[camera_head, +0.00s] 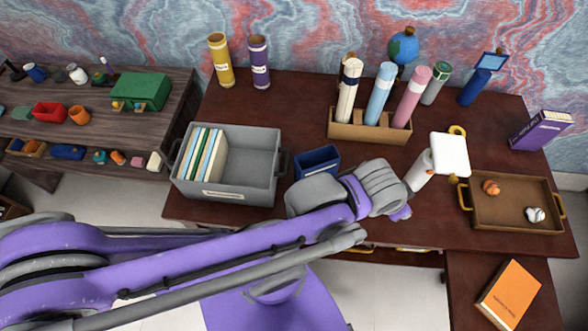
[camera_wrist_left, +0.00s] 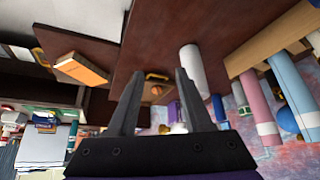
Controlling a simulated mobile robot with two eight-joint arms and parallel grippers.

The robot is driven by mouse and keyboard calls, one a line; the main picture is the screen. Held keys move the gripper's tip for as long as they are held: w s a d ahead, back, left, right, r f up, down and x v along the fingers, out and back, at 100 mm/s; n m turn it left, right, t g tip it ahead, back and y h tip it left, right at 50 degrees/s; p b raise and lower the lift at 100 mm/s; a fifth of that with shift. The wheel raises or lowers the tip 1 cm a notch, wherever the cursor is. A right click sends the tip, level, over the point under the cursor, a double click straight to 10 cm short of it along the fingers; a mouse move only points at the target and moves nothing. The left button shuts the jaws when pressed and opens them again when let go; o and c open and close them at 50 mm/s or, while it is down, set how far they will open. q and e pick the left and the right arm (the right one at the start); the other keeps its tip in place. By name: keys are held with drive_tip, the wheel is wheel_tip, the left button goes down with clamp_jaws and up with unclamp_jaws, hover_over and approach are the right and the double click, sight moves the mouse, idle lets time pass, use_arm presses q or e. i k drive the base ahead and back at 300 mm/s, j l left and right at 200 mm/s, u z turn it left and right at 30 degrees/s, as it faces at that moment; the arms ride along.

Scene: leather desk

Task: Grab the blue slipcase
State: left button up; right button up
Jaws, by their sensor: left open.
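The blue slipcase (camera_head: 317,161) looks like a small open-topped dark blue box. It stands on the dark desk between the grey bin and my left arm in the head view, and its lower part is partly covered by my arm. My left gripper (camera_head: 384,192) is to the right of the slipcase, apart from it, and its fingers are mostly hidden in the head view. In the left wrist view its two fingers (camera_wrist_left: 160,74) are spread with nothing between them. The slipcase does not show there. My right gripper is not in view.
The grey bin (camera_head: 252,149) with files stands left of the slipcase. A wooden holder (camera_head: 345,130) with rolled tubes is behind it. A white lamp-like object (camera_head: 449,154) and a brown tray (camera_head: 512,214) are right of my gripper. An orange book (camera_head: 509,293) lies front right.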

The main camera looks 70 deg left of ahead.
sight(326, 159)
drive_tip(key=u, duration=0.85)
drive_tip(key=j+u, duration=0.1)
drive_tip(key=u, duration=1.2)
drive_tip(key=i+u, duration=0.1)
drive_tip(key=u, duration=0.3)
